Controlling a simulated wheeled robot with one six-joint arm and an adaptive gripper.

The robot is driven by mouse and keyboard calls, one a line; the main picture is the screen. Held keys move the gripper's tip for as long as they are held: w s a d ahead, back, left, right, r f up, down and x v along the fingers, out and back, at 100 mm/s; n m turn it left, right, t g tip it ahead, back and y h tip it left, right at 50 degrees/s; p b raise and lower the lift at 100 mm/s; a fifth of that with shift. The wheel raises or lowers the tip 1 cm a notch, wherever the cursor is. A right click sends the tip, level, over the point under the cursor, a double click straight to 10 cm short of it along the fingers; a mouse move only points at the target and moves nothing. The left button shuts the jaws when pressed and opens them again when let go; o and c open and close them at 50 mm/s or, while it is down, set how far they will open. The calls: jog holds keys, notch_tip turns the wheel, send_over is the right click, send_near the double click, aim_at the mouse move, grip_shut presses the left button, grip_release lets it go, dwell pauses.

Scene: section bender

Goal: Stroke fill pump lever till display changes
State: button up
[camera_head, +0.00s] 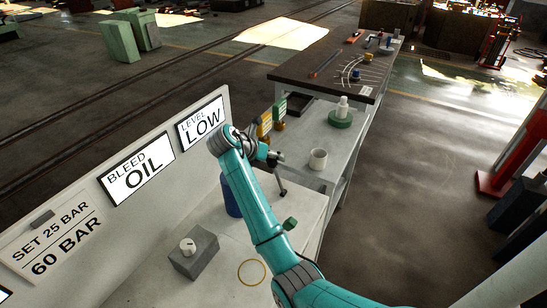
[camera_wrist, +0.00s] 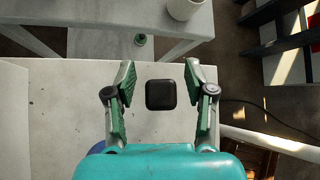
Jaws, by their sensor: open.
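The display (camera_head: 201,124) on the white panel reads "LEVEL LOW". A second display (camera_head: 138,172) to its left reads "BLEED OIL". My gripper (camera_head: 277,160) hangs above the far end of the white bench, in front of the displays. In the wrist view my gripper (camera_wrist: 160,88) is open, with one green-padded finger on each side of a black rounded block (camera_wrist: 161,95). The block looks like the lever's end seen from above, with gaps to both fingers. My arm and gripper hide much of the lever in the head view.
A grey box with a white knob (camera_head: 188,246) and a brass-coloured ring (camera_head: 251,272) are on the bench. A blue container (camera_head: 232,197) stands beside my arm.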

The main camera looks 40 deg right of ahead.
jog(key=shift+d+f, duration=0.3)
jog(key=shift+d, duration=0.05)
grip_shut()
